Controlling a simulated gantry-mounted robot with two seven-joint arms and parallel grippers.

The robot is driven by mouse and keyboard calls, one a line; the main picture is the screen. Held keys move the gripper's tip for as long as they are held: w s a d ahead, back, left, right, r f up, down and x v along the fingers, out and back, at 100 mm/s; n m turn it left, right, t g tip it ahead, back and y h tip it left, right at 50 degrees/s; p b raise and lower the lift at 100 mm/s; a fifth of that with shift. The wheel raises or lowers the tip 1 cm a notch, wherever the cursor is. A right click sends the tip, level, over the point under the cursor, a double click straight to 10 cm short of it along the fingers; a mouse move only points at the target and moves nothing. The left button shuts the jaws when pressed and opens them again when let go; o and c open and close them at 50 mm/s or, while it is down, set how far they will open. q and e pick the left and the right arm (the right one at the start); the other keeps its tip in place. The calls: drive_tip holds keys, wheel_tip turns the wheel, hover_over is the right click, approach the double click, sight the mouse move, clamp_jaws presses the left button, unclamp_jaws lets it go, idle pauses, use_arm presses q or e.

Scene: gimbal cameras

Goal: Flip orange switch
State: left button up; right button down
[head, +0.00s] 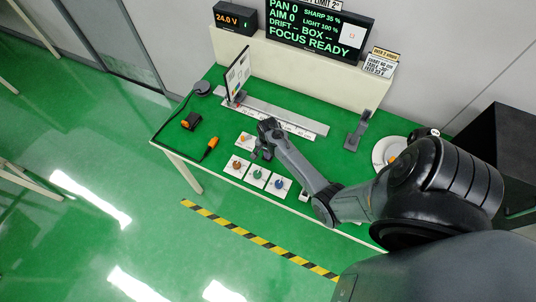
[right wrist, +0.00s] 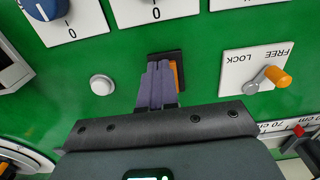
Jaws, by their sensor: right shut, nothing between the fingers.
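My right gripper (head: 262,154) is low over the front middle of the green table and is shut and empty. In the right wrist view its fingers (right wrist: 158,85) reach over a small dark housing with an orange part (right wrist: 174,72). This looks like the orange switch; the fingers hide much of it, and I cannot tell its position or whether they touch it. A white FREE/LOCK plate (right wrist: 236,63) carries an orange-tipped lever (right wrist: 277,77) to the right; the plate also shows in the head view (head: 245,136). My left gripper is not in view.
White plates with brown (head: 236,165), green (head: 258,173) and blue (head: 279,184) knobs line the table's front edge. A white button (right wrist: 102,84) is left of the fingers. A ruler rail (head: 270,112) lies behind. An orange-tipped cable (head: 211,146) lies at left.

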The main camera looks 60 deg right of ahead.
drive_tip(key=shift+f, duration=0.2)
idle(0.3)
drive_tip(key=shift+f+p, duration=0.15)
drive_tip(key=shift+p, duration=0.15)
drive_tip(key=shift+r+p, duration=0.8)
drive_tip(key=shift+p, duration=0.1)
